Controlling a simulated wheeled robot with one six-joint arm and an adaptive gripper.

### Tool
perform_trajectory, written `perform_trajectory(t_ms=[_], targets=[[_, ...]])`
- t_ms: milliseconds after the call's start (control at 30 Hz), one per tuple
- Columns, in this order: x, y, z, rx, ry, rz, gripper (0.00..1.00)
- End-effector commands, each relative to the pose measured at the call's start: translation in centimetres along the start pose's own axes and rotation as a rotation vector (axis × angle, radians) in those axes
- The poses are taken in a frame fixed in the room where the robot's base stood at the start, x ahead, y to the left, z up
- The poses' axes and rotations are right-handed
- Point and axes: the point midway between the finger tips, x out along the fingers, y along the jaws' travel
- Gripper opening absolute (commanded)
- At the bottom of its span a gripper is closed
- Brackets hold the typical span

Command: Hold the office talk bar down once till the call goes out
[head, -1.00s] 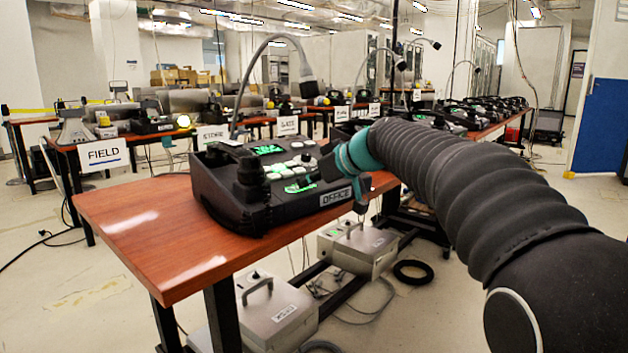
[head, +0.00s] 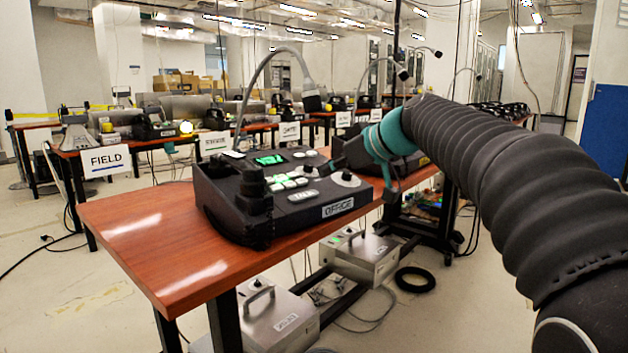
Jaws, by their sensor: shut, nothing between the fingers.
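The OFFICE paging phone (head: 337,208) is a black desk console on the near red-brown table. Its talk bar (head: 302,195) is a pale grey bar at the front of the key block, unlit and in plain view. A green-lit display (head: 270,159) sits at the top of the console, too small to read. My gripper (head: 326,168) is dark and shut, with nothing in it. The fingertips are small and partly lost against the dark console.
A gooseneck microphone (head: 262,75) arches up behind the console, and a dark handset (head: 256,190) sits at its left. The table's left part (head: 150,225) is bare. Other phones stand on tables behind, beside signs such as FIELD (head: 106,160). Grey boxes (head: 280,318) stand below.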

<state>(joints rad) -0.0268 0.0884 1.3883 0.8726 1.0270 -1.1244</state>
Motion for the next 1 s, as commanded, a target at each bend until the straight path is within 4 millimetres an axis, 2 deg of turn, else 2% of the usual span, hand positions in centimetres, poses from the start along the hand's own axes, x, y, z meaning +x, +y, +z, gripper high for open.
perform_trajectory(t_ms=[100,300,1000], targets=[[-2.3,0.1,-0.1,0.000,0.002,0.005,0.00],[-4.3,0.0,-0.2,-0.001,0.003,0.003,0.00],[-4.8,-0.1,-0.2,-0.002,0.004,0.000,0.00]])
